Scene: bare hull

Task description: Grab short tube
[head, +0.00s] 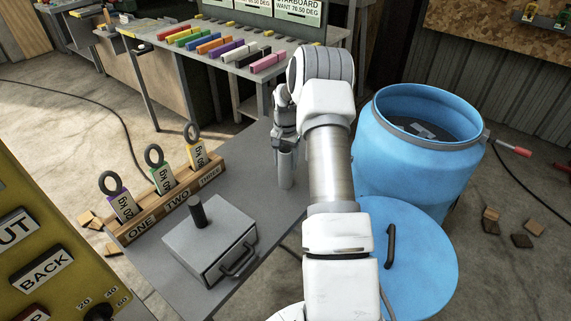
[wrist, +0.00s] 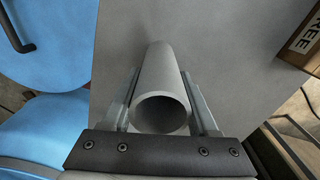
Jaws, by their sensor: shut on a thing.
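The short tube (wrist: 160,80) is a plain grey hollow cylinder. In the wrist view its round open end faces the camera, and my gripper (wrist: 161,110) has a finger on each side of it, shut on it. In the head view the tube (head: 286,170) shows below my gripper (head: 285,148), upright over the grey table (head: 240,170). I cannot tell whether its lower end touches the table. The upper part of the tube is hidden by the gripper in the head view.
A grey box (head: 208,240) with a handle and a dark cylinder (head: 198,212) on top stands at the table's front. A wooden rack (head: 165,205) with weight tags is at left. A blue barrel (head: 420,160) and blue lid (head: 425,250) are at right.

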